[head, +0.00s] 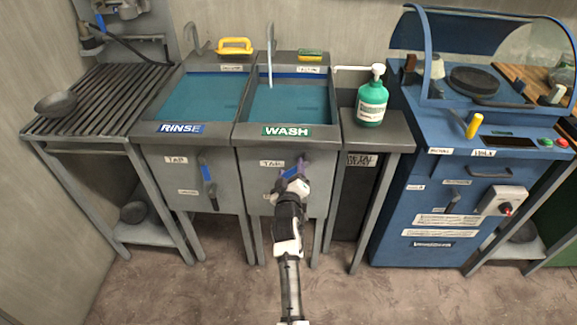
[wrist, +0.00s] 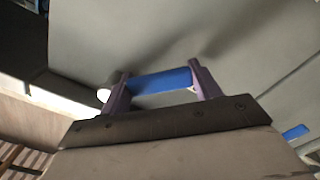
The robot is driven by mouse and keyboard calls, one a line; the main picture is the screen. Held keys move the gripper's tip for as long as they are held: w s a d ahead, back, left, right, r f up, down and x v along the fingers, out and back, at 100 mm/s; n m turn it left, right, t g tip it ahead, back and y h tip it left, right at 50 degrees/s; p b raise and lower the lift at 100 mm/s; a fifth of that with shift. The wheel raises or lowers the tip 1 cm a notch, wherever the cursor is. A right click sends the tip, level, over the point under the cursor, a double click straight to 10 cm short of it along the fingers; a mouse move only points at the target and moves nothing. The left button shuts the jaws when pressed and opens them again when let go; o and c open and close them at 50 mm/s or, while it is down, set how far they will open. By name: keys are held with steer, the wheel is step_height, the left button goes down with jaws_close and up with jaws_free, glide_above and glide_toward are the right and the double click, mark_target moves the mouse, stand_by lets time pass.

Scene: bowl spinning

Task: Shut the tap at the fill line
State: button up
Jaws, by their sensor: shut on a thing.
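The wash sink (head: 285,131) stands in the middle with blue water (head: 290,102) in its basin. A pale stream (head: 270,72) hangs from its spout (head: 270,36) down to the water. A blue band (head: 300,75) runs along the back wall above the water; I cannot tell whether it is the fill line. My gripper (head: 293,179) is at the tap on the wash sink's front panel and covers most of it. In the wrist view, my gripper's purple fingers (wrist: 161,84) are shut on the blue tap handle (wrist: 160,79), one finger at each end.
The rinse sink (head: 181,128) at left also holds blue water and has its own blue-handled tap (head: 207,182). A green soap bottle (head: 371,102) stands on the ledge at right. A blue machine (head: 445,220) stands beyond it. The floor in front is clear.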

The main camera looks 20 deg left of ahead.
steer(key=shift+w+d+f+n+p, duration=0.15)
steer(key=shift+f+n+p, duration=0.1)
steer(key=shift+n, duration=0.2)
steer(key=shift+s+d+f+n+p, duration=0.1)
steer(key=shift+d+n+p, duration=0.1)
steer(key=shift+n, duration=0.25)
steer(key=o, duration=1.4)
